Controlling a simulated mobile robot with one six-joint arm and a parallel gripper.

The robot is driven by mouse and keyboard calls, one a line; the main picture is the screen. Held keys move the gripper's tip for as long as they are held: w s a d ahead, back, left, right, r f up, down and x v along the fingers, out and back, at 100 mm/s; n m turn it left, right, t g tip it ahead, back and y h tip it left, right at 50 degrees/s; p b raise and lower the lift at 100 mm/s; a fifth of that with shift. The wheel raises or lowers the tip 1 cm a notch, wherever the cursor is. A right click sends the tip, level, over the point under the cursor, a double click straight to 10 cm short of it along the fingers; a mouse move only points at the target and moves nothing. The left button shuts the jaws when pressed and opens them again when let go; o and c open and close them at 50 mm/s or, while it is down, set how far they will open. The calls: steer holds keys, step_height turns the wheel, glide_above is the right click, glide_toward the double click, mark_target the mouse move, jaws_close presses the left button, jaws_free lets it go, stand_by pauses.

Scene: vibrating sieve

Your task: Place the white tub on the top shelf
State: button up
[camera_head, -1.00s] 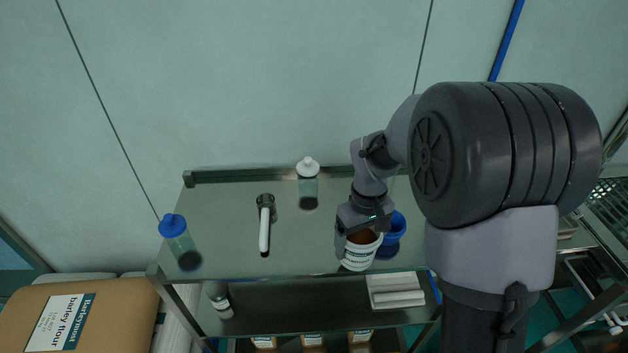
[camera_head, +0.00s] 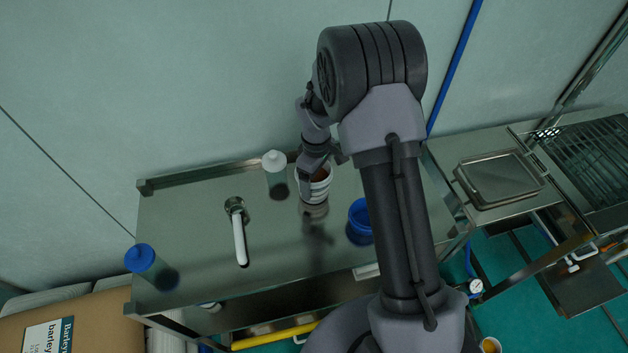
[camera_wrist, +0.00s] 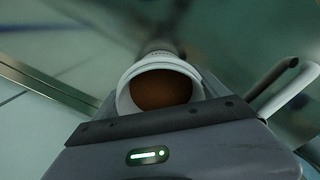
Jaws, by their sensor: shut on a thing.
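The white tub (camera_head: 314,188) is upright, open-topped, with brown contents. It is over the back middle of the steel top shelf (camera_head: 195,225), with its reflection just below. I cannot tell whether its base touches the shelf. My gripper (camera_head: 322,168) is shut on the tub at its rim side. In the wrist view the tub's round white rim (camera_wrist: 126,102) and brown contents show beyond the gripper body; the fingertips are hidden.
A blue container (camera_head: 360,220) stands to the right. The front middle of the shelf is clear.

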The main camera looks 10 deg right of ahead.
steer(key=shift+w, duration=0.1)
steer(key=shift+f, duration=0.1)
steer(key=o, duration=1.5)
steer(key=shift+o, duration=0.2)
steer(key=s+r+m+t+p, duration=0.1)
steer(key=s+r+m+p, duration=0.2)
steer(key=r, duration=1.9)
steer(key=s+a+r+m+t, duration=0.1)
steer(key=s+r+m, duration=0.2)
steer(key=s, duration=0.4)
steer(key=s+a+r+m+t+y, duration=0.1)
steer(key=s+r+m+t, duration=0.1)
steer(key=s, duration=0.6)
steer(key=s+a+r+m+t+y, duration=0.1)
steer(key=s+a+r+m, duration=0.1)
steer(key=s+r+m, duration=0.3)
steer(key=s, duration=0.3)
steer(key=shift+s+t+b, duration=0.15)
steer(key=shift+t+b, duration=0.25)
